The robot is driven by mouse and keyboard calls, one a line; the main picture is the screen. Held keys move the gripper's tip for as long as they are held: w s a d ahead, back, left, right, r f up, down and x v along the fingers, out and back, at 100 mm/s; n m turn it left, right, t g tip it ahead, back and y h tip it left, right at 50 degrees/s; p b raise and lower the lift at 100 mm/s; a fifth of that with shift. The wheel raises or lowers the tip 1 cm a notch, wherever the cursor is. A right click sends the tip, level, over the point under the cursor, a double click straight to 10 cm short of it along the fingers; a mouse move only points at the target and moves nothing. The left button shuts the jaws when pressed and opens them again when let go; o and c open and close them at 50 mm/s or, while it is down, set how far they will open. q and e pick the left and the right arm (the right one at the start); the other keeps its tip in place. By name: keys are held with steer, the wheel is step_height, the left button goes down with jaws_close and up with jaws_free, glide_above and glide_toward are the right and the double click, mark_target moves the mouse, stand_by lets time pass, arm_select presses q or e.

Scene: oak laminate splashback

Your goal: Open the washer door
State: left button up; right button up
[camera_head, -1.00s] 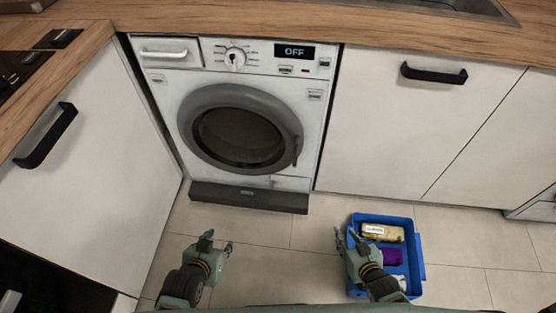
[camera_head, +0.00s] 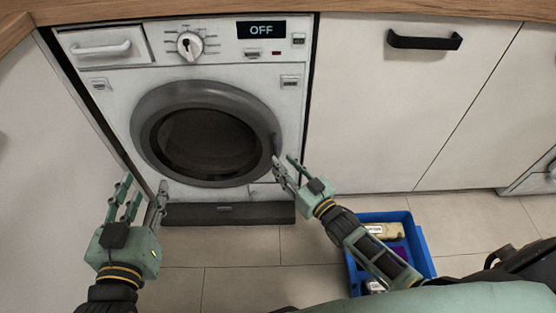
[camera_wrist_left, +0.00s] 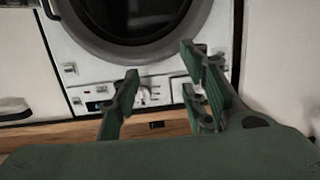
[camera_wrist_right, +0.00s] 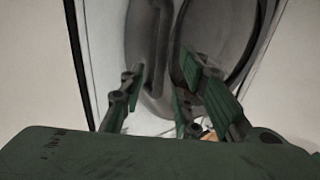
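The washer (camera_head: 95,110) is white, with a display reading OFF. Its round grey-rimmed door (camera_head: 160,105) with dark glass is shut. The door handle, a dark upright bar, shows in the right wrist view (camera_wrist_right: 157,50). My right gripper (camera_head: 284,164) is open at the door's right edge, its fingers apart on either side of the handle's line in the right wrist view; I cannot tell whether they touch it. My left gripper (camera_head: 143,190) is open and empty, in front of the washer's lower left. The door and control panel show upside down in the left wrist view (camera_wrist_left: 140,52).
A blue crate (camera_head: 423,253) with several items stands on the tiled floor below my right forearm. White cabinets flank the washer; the right one (camera_head: 400,110) has a black handle (camera_head: 424,41). A wooden worktop runs above. Floor in front of the washer (camera_head: 235,250) is clear.

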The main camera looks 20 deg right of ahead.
mark_target(277, 156)
arm_select(q)
steer(key=shift+w+d+r+t+h+b, duration=0.15)
steer(key=shift+r+t, duration=0.3)
steer(key=shift+r, duration=0.4)
steer(key=shift+d+r+t+h+b, duration=0.1)
steer(key=shift+d+r+t+h, duration=0.1)
steer(key=shift+r+t, duration=0.5)
steer(key=shift+w+d+r+t+h+b, duration=0.15)
steer(key=shift+r+t, duration=0.1)
steer(key=shift+r, duration=0.75)
arm_select(e)
steer(key=shift+x, duration=1.8)
steer(key=shift+c, duration=0.5)
jaws_close()
